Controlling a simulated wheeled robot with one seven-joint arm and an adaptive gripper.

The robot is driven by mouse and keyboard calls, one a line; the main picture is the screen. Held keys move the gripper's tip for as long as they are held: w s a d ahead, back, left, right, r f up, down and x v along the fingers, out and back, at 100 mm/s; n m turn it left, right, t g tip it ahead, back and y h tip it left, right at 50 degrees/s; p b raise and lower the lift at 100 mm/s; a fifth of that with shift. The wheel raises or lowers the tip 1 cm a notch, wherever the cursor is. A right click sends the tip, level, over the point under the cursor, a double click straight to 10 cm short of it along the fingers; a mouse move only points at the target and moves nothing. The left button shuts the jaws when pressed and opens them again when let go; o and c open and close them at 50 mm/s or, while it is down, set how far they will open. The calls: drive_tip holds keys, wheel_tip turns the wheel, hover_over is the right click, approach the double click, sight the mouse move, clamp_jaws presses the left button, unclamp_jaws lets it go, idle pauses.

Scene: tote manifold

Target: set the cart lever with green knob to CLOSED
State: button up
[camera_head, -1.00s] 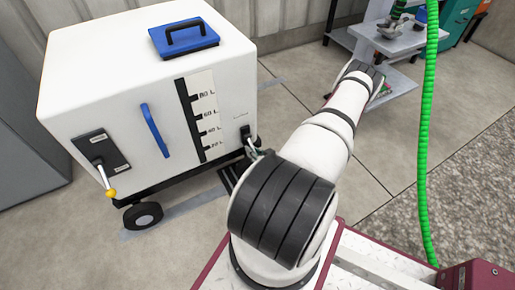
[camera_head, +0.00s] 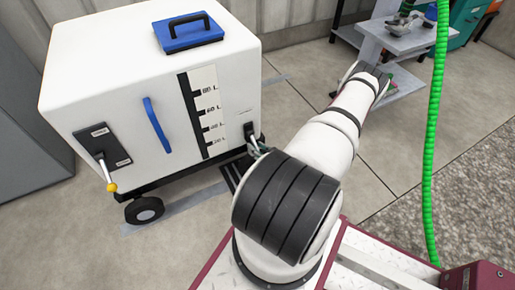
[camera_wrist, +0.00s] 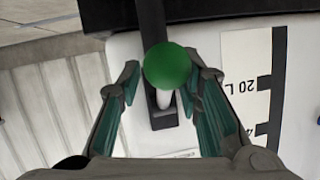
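The white cart (camera_head: 75,105) stands at the left in the head view. The lever's green knob (camera_wrist: 167,65) is in the middle of the wrist view, on a pale shaft over a dark plate (camera_wrist: 160,112) on the cart's white face. My gripper (camera_wrist: 168,77) is open, one finger on each side of the knob, with visible gaps. No contact is seen. In the head view, the lever's dark plate (camera_head: 250,132) is at the cart's right edge. The knob cannot be made out there, and my arm hides most of the gripper. No CLOSED label is readable.
A second lever with a yellow knob (camera_head: 112,187) is at the cart's lower left. A blue handle (camera_head: 156,125) and level scale (camera_head: 208,110) are on its front. A green hose (camera_head: 433,140) hangs at right. A grey shelf (camera_head: 405,45) stands behind.

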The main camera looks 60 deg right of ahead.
drive_tip(key=shift+a, duration=0.1)
drive_tip(key=shift+s+a+r, duration=0.1)
drive_tip(key=shift+s+r, duration=0.05)
drive_tip(key=shift+s, duration=0.05)
drive_tip(key=v, duration=1.1)
drive_tip(key=shift+s, duration=0.25)
